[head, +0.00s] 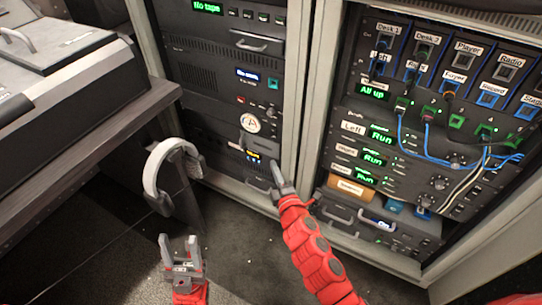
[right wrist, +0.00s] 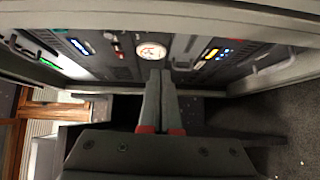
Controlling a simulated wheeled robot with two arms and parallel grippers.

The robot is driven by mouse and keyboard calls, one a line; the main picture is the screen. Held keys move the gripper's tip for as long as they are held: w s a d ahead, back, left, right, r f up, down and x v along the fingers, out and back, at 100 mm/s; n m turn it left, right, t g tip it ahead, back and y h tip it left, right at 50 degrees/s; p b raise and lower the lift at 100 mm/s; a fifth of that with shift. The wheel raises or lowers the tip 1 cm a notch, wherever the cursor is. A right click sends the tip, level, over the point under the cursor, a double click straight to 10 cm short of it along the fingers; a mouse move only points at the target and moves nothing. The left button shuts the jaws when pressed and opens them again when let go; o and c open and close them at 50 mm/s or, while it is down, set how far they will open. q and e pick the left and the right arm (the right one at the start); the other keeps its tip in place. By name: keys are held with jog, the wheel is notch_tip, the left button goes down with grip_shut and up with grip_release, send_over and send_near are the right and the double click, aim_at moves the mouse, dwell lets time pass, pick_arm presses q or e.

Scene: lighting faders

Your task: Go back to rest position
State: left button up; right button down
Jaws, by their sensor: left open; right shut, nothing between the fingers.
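My left gripper (head: 180,250) is low in the head view, open and empty, with its fingers pointing up over the dark floor. My right arm reaches up from the bottom middle, and my right gripper (head: 276,172) is shut with nothing in it. It is in front of the lower part of the left equipment rack (head: 225,60), near a small unit with a lit display. In the right wrist view the two closed fingers (right wrist: 158,82) point at the rack front, below a round white badge. I cannot tell whether the fingertips touch the rack.
A right rack (head: 400,155) holds labelled sockets, blue cables and green "Run" displays. A white headphone-like band (head: 158,178) hangs beside the desk (head: 90,110) at the left. Open floor (head: 240,235) lies between my arms.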

jog(key=shift+s+d, duration=0.15)
jog(key=shift+s, duration=0.5)
